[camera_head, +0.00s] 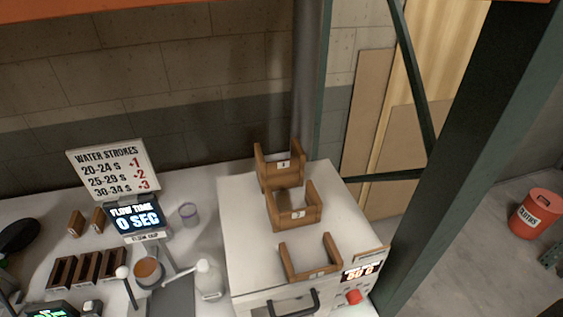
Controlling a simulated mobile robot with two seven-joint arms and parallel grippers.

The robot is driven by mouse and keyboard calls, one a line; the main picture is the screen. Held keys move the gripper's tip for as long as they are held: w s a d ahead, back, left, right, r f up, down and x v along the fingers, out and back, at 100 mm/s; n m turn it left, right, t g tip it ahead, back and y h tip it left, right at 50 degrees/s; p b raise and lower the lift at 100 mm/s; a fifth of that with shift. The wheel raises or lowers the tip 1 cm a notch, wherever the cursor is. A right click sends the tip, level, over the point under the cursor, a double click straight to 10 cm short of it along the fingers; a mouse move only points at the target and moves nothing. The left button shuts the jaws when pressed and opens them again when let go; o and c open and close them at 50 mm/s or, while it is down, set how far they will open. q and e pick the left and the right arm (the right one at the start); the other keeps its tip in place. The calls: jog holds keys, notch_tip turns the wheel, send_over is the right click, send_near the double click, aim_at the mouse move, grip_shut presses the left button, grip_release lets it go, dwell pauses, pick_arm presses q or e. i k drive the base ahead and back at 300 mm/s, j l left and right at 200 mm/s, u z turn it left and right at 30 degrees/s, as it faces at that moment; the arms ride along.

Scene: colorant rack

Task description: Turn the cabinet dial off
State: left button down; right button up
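The cabinet (245,252) is a white box on the right end of the white table, with a dark handle (294,305) on its front. The dial (353,297) is a small red knob at the right of the cabinet's front, below a small lit display (361,271) whose digits are hard to read. I cannot tell the dial's setting. Neither of my grippers shows in the head view.
Wooden holders (296,207) stand on the cabinet top. To the left are a sign (112,169), a flow time display (134,216), a white bottle (208,279) and a brown-filled cup (148,271). A green rack post (470,140) rises right of the cabinet. A red bucket (535,212) stands on the floor.

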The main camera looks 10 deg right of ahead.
aim_at(354, 297)
jog(key=k+l+z, duration=0.15)
jog(key=z, duration=0.7)
jog(key=l+u, duration=0.5)
jog(key=l, duration=0.2)
